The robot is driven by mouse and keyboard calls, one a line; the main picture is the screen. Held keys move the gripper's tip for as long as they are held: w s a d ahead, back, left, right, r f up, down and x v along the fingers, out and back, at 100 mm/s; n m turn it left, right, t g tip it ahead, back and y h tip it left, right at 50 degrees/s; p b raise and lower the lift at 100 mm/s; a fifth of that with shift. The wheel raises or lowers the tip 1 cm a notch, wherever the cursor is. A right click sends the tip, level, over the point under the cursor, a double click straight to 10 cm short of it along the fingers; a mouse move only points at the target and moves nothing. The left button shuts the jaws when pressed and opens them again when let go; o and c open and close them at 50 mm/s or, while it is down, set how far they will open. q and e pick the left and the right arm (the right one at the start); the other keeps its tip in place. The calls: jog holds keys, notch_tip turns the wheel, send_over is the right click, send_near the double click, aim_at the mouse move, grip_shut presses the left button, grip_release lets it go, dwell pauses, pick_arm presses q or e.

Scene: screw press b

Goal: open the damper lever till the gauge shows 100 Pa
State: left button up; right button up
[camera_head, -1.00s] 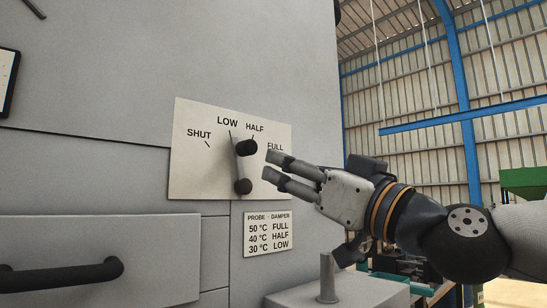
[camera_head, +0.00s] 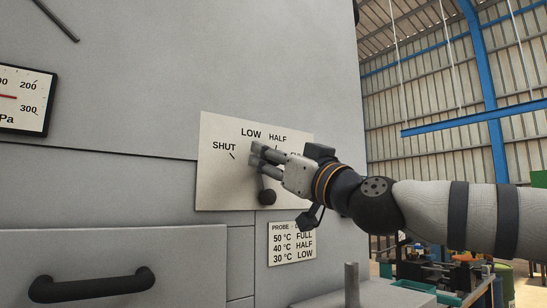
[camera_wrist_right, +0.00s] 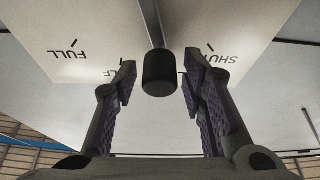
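The damper lever is on a pale plate (camera_head: 222,185) marked SHUT, LOW, HALF, FULL; its dark pivot (camera_head: 267,197) shows in the head view. My right gripper (camera_head: 257,153) covers the lever's upper end there, hiding its exact setting. In the right wrist view, the black knob (camera_wrist_right: 160,75) on the grey lever bar (camera_wrist_right: 150,22) stands between my open fingers, with gaps on both sides. The Pa gauge (camera_head: 22,108) is cut off at the left edge; 200, 300 and a red needle show, but its reading cannot be told. My left gripper is not in view.
A probe and damper table plate (camera_head: 292,244) sits below the lever plate. A black handle (camera_head: 92,287) sticks out at the lower left. A grey post (camera_head: 352,285) stands at the bottom right. The panel face around the lever is mostly flat.

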grip_shut()
jog(key=shift+w+d+r+m+t+h+p, duration=0.15)
jog(key=shift+d+m+t+h+p, duration=0.1)
jog(key=shift+m, duration=0.25)
jog(key=shift+d+r+m+t+h+p, duration=0.15)
jog(key=shift+m+t+p, duration=0.1)
jog(key=shift+m, duration=0.25)
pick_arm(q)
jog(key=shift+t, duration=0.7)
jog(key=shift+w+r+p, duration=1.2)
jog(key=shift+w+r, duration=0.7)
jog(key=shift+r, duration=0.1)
pick_arm(e)
jog(key=shift+w+d+f+m+t+h, duration=0.15)
jog(key=shift+w+d+m+h, duration=0.3)
jog(key=shift+m, duration=0.7)
jog(key=shift+w+d+m+t+h, duration=0.25)
jog(key=shift+m+h, duration=0.45)
jog(key=shift+m, duration=0.4)
jog(key=shift+w+d+f+m+t+h, duration=0.1)
jog(key=shift+w+d+m+t+h, duration=0.3)
jog(key=shift+m, duration=0.75)
jog(key=shift+s+d, duration=0.1)
